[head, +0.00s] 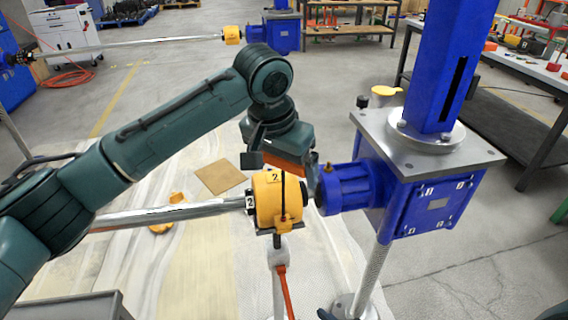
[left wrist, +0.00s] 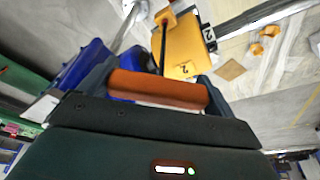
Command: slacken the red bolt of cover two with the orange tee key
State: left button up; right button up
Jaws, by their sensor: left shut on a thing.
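Cover two (head: 264,203) is yellow, marked "2", and sits around the shaft's end beside the blue jack motor. It also shows in the left wrist view (left wrist: 189,47). My left gripper (head: 283,161) is above the cover, shut on the orange handle of the tee key (head: 287,168). The handle lies crosswise between the fingers in the left wrist view (left wrist: 158,88). A thin dark rod runs from the handle's middle down past the cover to its yellow lug (head: 285,222).
The blue jack (head: 410,185) with its metal top plate and tall column stands close to the right. A long steel shaft (head: 170,215) runs left from the cover. A brown square (head: 220,176) and yellow pieces (head: 160,228) lie on the floor sheet.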

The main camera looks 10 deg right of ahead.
pick_arm(q)
jog(key=shift+f, duration=0.45)
dwell(0.4)
jog(key=n+y, duration=0.1)
jog(key=n, duration=0.4)
jog(key=shift+f, duration=0.1)
jog(key=n+y, duration=0.1)
jog(key=n, duration=0.3)
jog(key=shift+a+n+t, duration=0.15)
jog(key=shift+n+t, duration=0.15)
dwell(0.3)
jog(key=shift+r, duration=0.5)
